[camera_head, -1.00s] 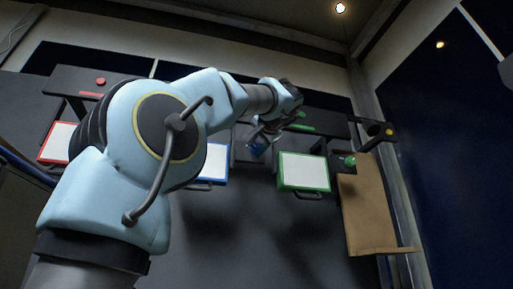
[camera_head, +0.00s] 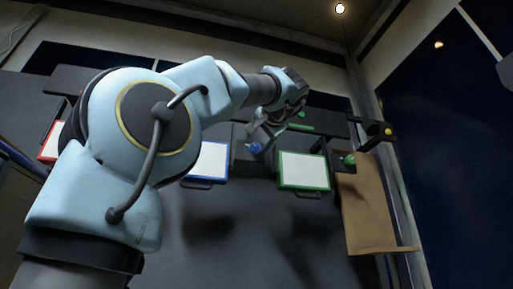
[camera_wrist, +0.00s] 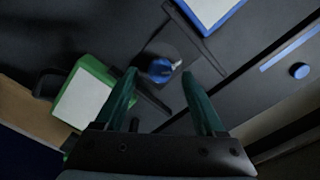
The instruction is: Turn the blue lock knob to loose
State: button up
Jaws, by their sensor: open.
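The blue lock knob (camera_wrist: 161,70) sits on a dark mount in the wrist view, with a pale pointer on its right side. In the head view the blue knob (camera_head: 255,148) shows between the blue-framed panel (camera_head: 208,160) and the green-framed panel (camera_head: 303,171). My gripper (camera_wrist: 160,72) is open, its two green fingers pointing toward the knob, one to each side of it in the picture. I cannot tell how far the fingertips are from the knob. In the head view my gripper (camera_head: 268,128) is near the knob, partly hidden by its own wrist.
A green knob (camera_head: 348,159) is beside the green-framed panel. A yellow button (camera_head: 389,132) and a brown board (camera_head: 366,215) are at the right. A blue button (camera_wrist: 299,70) shows at right in the wrist view. A red-framed panel (camera_head: 50,150) is partly hidden behind my arm.

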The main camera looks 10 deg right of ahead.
jog(key=s+d, duration=0.1)
jog(key=s, duration=0.6)
jog(key=shift+s+b, duration=0.4)
jog(key=shift+s, duration=0.1)
